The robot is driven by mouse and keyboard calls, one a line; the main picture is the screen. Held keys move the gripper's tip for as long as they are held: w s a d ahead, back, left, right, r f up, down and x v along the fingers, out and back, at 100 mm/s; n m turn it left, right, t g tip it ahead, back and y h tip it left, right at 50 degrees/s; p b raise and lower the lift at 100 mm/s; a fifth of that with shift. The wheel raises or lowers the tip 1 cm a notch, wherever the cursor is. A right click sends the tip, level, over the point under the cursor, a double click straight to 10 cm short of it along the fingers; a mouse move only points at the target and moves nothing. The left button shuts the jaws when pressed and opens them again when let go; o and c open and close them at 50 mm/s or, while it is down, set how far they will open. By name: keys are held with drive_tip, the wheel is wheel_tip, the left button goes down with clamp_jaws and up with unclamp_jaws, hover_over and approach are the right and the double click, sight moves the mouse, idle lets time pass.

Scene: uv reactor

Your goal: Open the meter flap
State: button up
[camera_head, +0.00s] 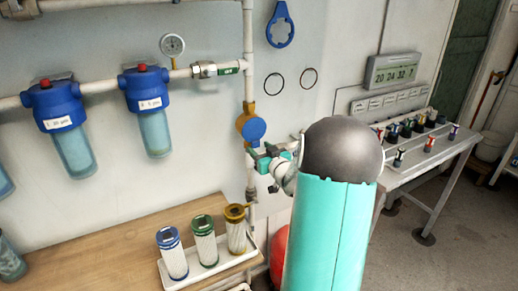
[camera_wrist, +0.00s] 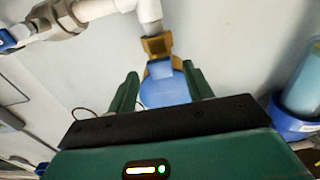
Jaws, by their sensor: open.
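The meter has a brass body (camera_head: 242,121) on the vertical white pipe, with a round blue flap (camera_head: 255,131) on its front. The flap looks closed over the face. In the wrist view the blue flap (camera_wrist: 163,90) shows between my two green fingers, with the brass body (camera_wrist: 157,46) beyond it. My gripper (camera_wrist: 160,72) is open and empty, with one finger to each side of the flap in that picture. In the head view my gripper (camera_head: 264,158) is just below the flap, partly hidden by my arm. I cannot tell whether a finger touches the flap.
Blue filter housings (camera_head: 143,93) hang on the wall pipe at left. A wooden bench (camera_head: 110,245) below carries a white tray (camera_head: 225,262) with three cartridges. A red rounded object (camera_head: 279,250) is partly hidden behind my arm. A side table (camera_head: 440,150) stands at right.

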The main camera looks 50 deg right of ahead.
drive_tip(key=shift+w+d, duration=0.2)
drive_tip(key=shift+w, duration=0.45)
clamp_jaws()
drive_tip(key=shift+s, duration=0.1)
